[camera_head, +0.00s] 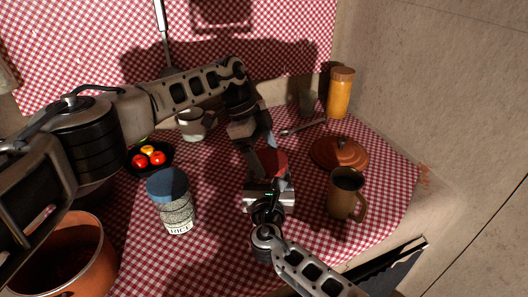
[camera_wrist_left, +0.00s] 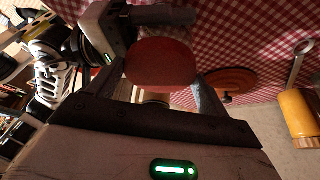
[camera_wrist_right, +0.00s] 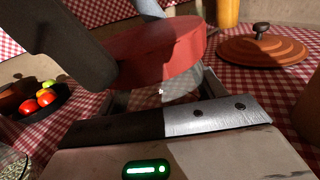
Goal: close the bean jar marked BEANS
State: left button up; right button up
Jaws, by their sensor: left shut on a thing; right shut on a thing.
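A round red lid (camera_head: 273,160) is at the middle of the table; it also shows in the left wrist view (camera_wrist_left: 160,64) and right wrist view (camera_wrist_right: 160,50). My left gripper (camera_head: 266,158) comes from above and is shut on the lid, one finger on each side. Directly under the lid is a clear jar body (camera_wrist_right: 168,90). My right gripper (camera_head: 270,190) is shut on this body from the front. Lid and jar meet or nearly meet; I cannot tell if the lid is seated. No BEANS marking is visible; my grippers hide most of the jar.
A RICE jar (camera_head: 176,208) with a blue lid stands left. A brown mug (camera_head: 343,193) and an orange-brown pot lid (camera_head: 338,151) are right. A dark bowl of tomatoes (camera_head: 132,162), a pale mug (camera_head: 193,124), a spoon (camera_head: 300,128), an orange canister (camera_head: 340,94) and a copper pot (camera_head: 90,262) surround them.

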pick_arm(q)
jog(key=o, duration=0.9)
jog(key=shift+o, duration=0.2)
jog(key=shift+r, duration=2.3)
jog(key=shift+s+d+r+n+y, duration=0.1)
jog(key=shift+d+r+n+y, duration=0.15)
jog(key=shift+n+y, duration=0.25)
jog(key=n, duration=0.1)
jog(key=n+y, duration=0.1)
jog(key=r+n, duration=0.1)
jog(key=shift+d+t+y, duration=0.25)
jog(key=shift+t+y, duration=0.05)
jog(key=shift+t, duration=0.1)
jog(key=n, duration=0.1)
jog(key=r+n+y, duration=0.1)
jog(key=n, duration=0.1)
jog(key=shift+s+r+n+t+y, duration=0.1)
jog(key=shift+r+n+t+y, duration=0.2)
jog(key=shift+n+y, duration=0.1)
